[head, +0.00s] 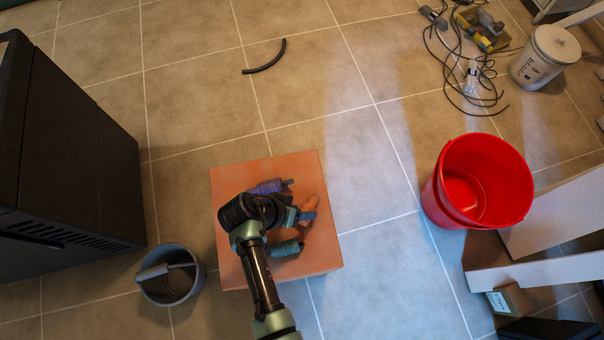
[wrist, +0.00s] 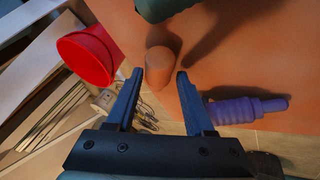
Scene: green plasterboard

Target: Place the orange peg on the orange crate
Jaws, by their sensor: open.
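The orange crate (head: 232,190) stands on the tiled floor, its flat top facing up. The orange peg (head: 310,206) shows at the right part of that top, beside my gripper (head: 293,215). In the wrist view the orange peg (wrist: 163,66) lies between the tips of my open gripper (wrist: 160,76), with a gap on each side. I cannot tell whether it stands or lies. A purple peg (head: 265,187) lies on the crate behind my gripper; it also shows in the wrist view (wrist: 245,110). A teal peg (head: 287,248) lies on the front side. My arm hides the crate's middle.
A red bucket (head: 480,180) stands to the right and a grey bucket (head: 168,275) to the left. A dark cabinet (head: 65,160) fills the left side. Cables and tools (head: 475,60) lie at the back right. A black hose piece (head: 266,58) lies behind the crate on otherwise clear floor.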

